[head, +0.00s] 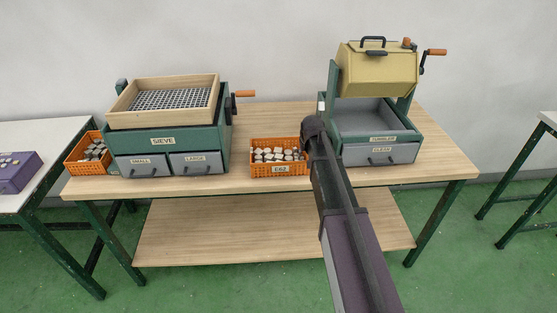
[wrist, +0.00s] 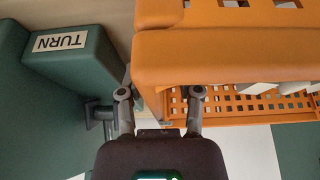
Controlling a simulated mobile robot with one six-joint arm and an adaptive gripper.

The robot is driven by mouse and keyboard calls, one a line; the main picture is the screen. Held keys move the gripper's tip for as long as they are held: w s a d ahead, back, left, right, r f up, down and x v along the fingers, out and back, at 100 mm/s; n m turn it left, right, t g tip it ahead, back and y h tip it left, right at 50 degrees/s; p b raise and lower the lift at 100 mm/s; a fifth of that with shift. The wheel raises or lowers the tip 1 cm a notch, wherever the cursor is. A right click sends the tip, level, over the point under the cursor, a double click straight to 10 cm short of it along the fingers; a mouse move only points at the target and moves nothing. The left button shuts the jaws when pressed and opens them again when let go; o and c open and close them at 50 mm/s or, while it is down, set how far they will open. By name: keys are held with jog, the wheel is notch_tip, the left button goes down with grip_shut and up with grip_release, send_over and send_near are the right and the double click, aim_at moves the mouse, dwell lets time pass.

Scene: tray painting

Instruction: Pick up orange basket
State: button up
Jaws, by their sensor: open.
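An orange basket (head: 263,171) labelled E62 stands on the wooden table between the two machines, filled with several pale pieces. In the wrist view its orange rim and slotted wall (wrist: 220,55) fill the upper right, very close. My gripper (wrist: 158,93) is open, with one finger left of the basket's near corner and the other over its slotted side. I cannot tell whether either finger touches it. In the head view my arm reaches the basket's right end and its fingers are hidden. A second orange basket (head: 74,163) with similar pieces stands at the table's left end.
The green sieve machine (head: 205,135) stands left of the E62 basket. The tumbler (head: 378,80) with its drawer stands close on the right. A green block with a TURN label (wrist: 60,41) is beside my gripper. The lower shelf (head: 230,235) is bare.

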grip_shut()
jog(key=shift+r, duration=0.1)
dwell(0.3)
notch_tip(320, 180, up, 3)
jog(key=p, duration=0.3)
jog(key=shift+r+p, duration=0.2)
jog(key=shift+p, duration=0.1)
jog(key=s+a+r+p, duration=0.1)
jog(key=s, duration=1.5)
jog(key=shift+a+r, duration=0.2)
jog(key=shift+a, duration=0.1)
